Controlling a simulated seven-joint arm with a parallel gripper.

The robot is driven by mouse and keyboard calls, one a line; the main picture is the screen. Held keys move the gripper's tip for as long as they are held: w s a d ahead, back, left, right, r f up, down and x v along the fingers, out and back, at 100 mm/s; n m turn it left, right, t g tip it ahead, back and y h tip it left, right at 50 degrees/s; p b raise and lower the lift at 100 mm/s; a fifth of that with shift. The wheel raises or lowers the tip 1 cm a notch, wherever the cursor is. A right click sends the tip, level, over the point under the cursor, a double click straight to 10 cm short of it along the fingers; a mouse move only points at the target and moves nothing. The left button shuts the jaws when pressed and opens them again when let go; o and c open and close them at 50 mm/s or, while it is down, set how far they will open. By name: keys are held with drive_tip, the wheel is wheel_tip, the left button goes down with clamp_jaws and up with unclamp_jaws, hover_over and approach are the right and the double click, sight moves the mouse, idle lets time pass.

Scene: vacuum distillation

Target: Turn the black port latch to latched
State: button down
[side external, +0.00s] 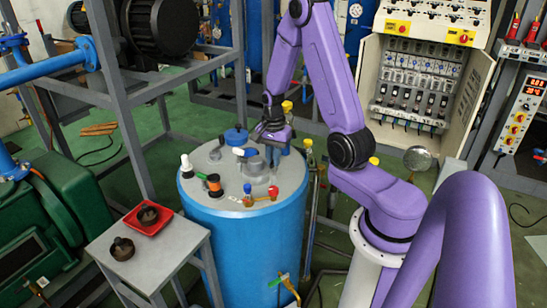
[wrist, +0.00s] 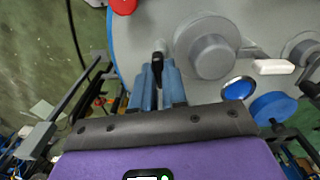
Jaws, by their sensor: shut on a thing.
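The blue vessel (side external: 243,250) has a grey lid (side external: 205,165) crowded with fittings. My gripper (side external: 278,152) is over the right part of this lid, pointing down. In the wrist view its blue fingers (wrist: 157,88) are closed around the black port latch (wrist: 158,58), whose dark top shows between them. The latch is beside a grey round port (wrist: 207,55), to its left in that view. In the side view the fingers and wrist hide the latch. Its exact turn angle cannot be told.
A red-handled valve (side external: 266,196), an orange-and-black fitting (side external: 214,185) and a white-topped fitting (side external: 187,165) stand on the lid. A blue cap (side external: 236,136) is near the back. A side table (side external: 150,262) with a red tray (side external: 148,228) stands left. A grey frame rises behind.

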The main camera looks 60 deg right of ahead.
drive_tip(key=n, duration=1.2)
drive_tip(key=shift+n, duration=2.2)
drive_tip(key=c, duration=1.2)
unclamp_jaws()
drive_tip(key=shift+o, duration=0.2)
drive_tip(key=shift+r, duration=0.1)
wheel_tip(320, 180, up, 17)
drive_tip(key=shift+r, duration=0.15)
drive_tip(key=shift+a, duration=0.1)
